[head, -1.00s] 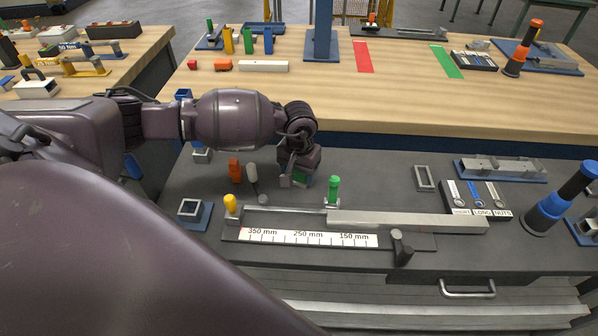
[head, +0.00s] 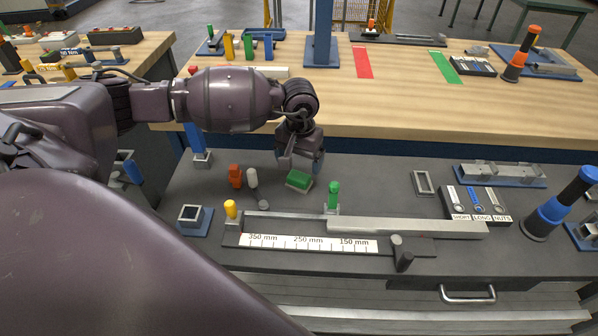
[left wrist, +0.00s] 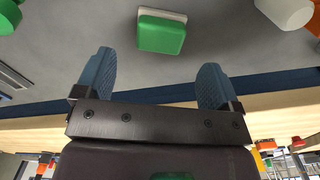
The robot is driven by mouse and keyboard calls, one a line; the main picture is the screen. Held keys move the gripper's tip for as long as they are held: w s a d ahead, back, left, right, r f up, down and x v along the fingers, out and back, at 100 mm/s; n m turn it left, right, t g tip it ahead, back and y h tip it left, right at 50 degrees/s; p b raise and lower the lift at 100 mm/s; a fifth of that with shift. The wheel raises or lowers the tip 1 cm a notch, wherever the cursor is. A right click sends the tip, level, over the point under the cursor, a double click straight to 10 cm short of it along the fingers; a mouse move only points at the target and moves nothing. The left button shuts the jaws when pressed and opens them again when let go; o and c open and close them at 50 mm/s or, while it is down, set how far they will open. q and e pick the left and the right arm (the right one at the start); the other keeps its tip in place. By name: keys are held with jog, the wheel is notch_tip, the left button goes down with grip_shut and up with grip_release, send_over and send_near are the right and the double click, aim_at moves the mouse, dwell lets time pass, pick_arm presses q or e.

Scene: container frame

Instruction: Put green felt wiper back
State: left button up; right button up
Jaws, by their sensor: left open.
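The green felt wiper (head: 299,179) is a small green block with a pale layer under it, lying on the dark grey bench top (head: 385,190). It also shows in the left wrist view (left wrist: 162,33), ahead of the fingers and apart from them. My left gripper (head: 301,163) is just above and behind the wiper in the head view. It also shows in the left wrist view (left wrist: 155,82) with two blue-grey fingers wide apart and nothing between them. My right gripper is not in view.
An orange piece (head: 235,175) and a grey-white handled tool (head: 254,184) stand left of the wiper. A green peg (head: 333,195) stands close on its right. A measuring rail (head: 308,243) lies in front. Bench room behind the green peg is clear.

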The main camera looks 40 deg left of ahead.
aim_at(299, 176)
pick_arm(q)
notch_tip(299, 176, up, 5)
jog(key=shift+r, duration=0.2)
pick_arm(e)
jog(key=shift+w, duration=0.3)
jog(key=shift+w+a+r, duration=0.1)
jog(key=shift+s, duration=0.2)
